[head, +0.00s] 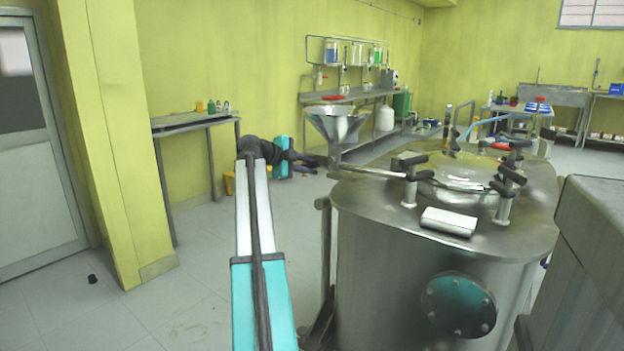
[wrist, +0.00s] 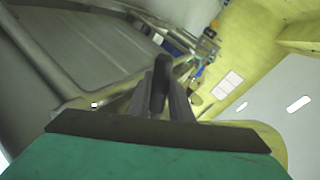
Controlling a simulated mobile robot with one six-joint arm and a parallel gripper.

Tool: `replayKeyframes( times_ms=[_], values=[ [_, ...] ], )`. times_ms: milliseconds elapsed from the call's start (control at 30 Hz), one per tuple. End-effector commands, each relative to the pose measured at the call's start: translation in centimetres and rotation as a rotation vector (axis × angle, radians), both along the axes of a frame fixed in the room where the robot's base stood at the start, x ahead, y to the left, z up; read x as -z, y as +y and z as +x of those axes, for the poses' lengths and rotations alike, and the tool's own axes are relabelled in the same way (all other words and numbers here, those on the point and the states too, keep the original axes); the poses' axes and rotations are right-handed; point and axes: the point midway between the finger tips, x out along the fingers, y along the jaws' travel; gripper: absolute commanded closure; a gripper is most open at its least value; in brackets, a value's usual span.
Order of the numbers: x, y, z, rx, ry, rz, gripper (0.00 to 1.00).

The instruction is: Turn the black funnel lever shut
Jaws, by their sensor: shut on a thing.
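The steel funnel (head: 338,126) stands at the left rear of the reactor, and a pipe runs from below it to the reactor lid. My gripper (head: 312,161) is beside the funnel's stem, just below the cone. In the wrist view, my gripper (wrist: 166,100) has its two grey fingers closed around a dark upright bar, the black funnel lever (wrist: 160,72). The lever's lower part is hidden between the fingers. In the head view the lever is too small and dark to tell apart from the fingers.
The large steel reactor (head: 400,260) fills the right, with several black-handled clamps on its lid (head: 465,172). A grey block (head: 595,250) stands at the right edge. A wall table (head: 190,124) is at the left. The floor (head: 190,300) at the left is mostly clear.

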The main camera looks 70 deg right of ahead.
Motion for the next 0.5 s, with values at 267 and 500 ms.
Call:
replayKeyframes(
  times_ms=[267, 500],
  values=[
    [-1.6, -0.1, 0.5, -0.001, -0.227, -0.059, 1.00],
    [-2.6, -0.1, 0.6, -0.001, -0.346, -0.090, 1.00]
  ],
)
